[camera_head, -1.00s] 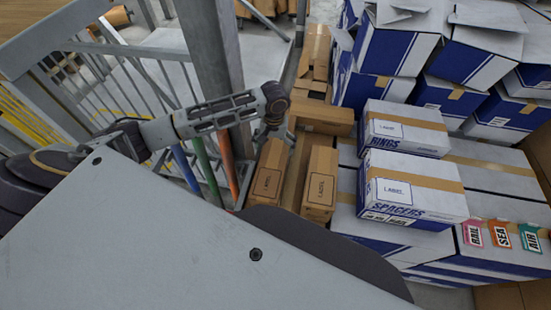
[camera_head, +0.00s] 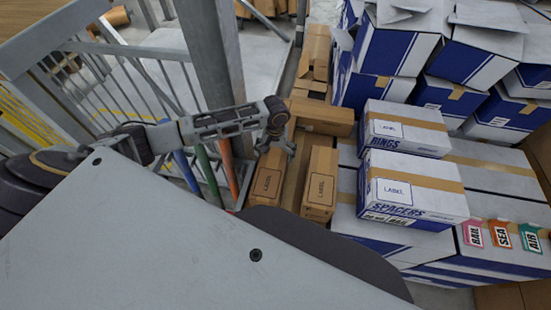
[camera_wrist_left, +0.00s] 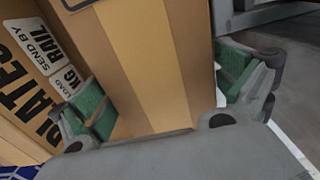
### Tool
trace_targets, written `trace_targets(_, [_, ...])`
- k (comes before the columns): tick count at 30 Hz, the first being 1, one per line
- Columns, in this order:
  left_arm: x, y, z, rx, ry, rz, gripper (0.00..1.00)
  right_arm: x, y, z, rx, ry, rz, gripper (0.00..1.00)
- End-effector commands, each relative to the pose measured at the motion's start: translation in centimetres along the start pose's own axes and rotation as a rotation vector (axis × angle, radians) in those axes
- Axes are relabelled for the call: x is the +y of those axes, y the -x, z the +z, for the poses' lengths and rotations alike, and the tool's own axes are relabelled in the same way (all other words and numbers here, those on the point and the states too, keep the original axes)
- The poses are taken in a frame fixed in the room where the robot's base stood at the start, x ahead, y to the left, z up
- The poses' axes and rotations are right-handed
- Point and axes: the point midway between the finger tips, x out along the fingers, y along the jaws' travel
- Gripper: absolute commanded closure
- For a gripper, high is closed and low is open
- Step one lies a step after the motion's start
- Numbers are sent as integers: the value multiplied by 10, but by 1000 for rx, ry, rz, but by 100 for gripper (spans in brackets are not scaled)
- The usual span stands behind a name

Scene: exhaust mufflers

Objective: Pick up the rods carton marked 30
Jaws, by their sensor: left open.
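My left gripper (camera_head: 277,148) is open over brown taped cartons in the head view. Below it stand a left brown carton (camera_head: 268,184) and a right brown carton (camera_head: 320,187), each with a label too small to read. In the left wrist view, the open green-padded fingers (camera_wrist_left: 165,90) are on either side of a brown carton face with a paler tape stripe (camera_wrist_left: 145,60). A brown face at left reads PLATES (camera_wrist_left: 25,95), with a SEND BY RAIL sticker. I cannot read rods or 30 anywhere. My right gripper is not in view.
A white-blue RINGS carton (camera_head: 405,130) and a SPACERS carton (camera_head: 415,190) are stacked at right, with more white-blue boxes behind. A grey post (camera_head: 212,55) and railing stand close to my left arm. Another brown carton (camera_head: 322,118) lies behind the gripper.

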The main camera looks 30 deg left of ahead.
Motion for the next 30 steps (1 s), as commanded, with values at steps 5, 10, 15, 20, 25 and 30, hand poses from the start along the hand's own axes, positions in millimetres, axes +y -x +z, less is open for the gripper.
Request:
trace_targets(5, [0,-1,0,0,0,0,0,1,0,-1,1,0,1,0])
trace_targets(10, [0,0,0,0,-1,0,0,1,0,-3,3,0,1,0])
trace_targets(15, [0,0,0,0,-1,0,8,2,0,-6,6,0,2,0])
trace_targets(20, [0,0,0,0,-1,0,28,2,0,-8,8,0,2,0])
trace_targets(25, [0,0,0,0,-1,0,50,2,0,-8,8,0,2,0])
trace_targets(30, [0,1,-1,3,0,1,68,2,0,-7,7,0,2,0])
